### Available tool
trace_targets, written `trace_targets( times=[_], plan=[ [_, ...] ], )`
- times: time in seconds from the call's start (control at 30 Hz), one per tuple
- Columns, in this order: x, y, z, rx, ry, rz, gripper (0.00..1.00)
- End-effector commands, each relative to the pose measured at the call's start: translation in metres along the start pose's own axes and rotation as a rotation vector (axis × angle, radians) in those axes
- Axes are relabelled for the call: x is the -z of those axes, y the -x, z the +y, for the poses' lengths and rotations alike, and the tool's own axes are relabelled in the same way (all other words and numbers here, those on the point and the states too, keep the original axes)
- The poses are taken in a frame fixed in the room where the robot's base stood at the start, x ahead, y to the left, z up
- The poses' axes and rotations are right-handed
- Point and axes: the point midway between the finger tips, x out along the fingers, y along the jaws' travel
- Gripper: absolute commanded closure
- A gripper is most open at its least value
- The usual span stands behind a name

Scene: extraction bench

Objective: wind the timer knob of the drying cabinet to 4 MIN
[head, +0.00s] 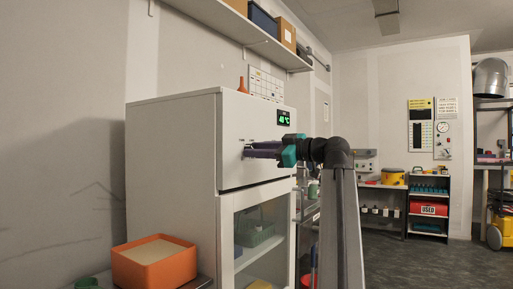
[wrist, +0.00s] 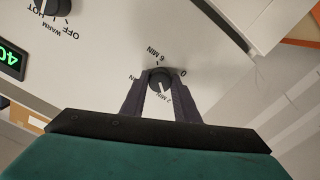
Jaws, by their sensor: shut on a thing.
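The drying cabinet (head: 172,150) is a white box with a glass-fronted door below its control panel. In the wrist view, its dark timer knob (wrist: 159,77) sits between the two fingertips of my gripper (wrist: 160,84). My gripper is shut on the knob, one finger on each side. The dial is seen turned around, with 0, 2 MIN and 6 MIN legible; another label is mostly hidden by the left finger. A pale pointer line on the knob appears to face the 2 MIN side. In the head view, my gripper (head: 250,152) reaches the panel and hides the knob.
A second knob (wrist: 48,5) marked OFF, WARM and HOT is on the same panel, near a green display (wrist: 10,60). An orange tray (head: 153,266) stands at the cabinet's lower left. Shelves and a bench are at the back right, with open floor before them.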

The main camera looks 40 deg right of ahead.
Motion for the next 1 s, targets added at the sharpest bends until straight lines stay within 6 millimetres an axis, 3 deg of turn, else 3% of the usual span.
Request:
trace_targets(
  times=[1.0],
  plan=[
    [0.0042,0.0004,0.0029,-0.004,-0.545,0.002,0.94]
  ],
)
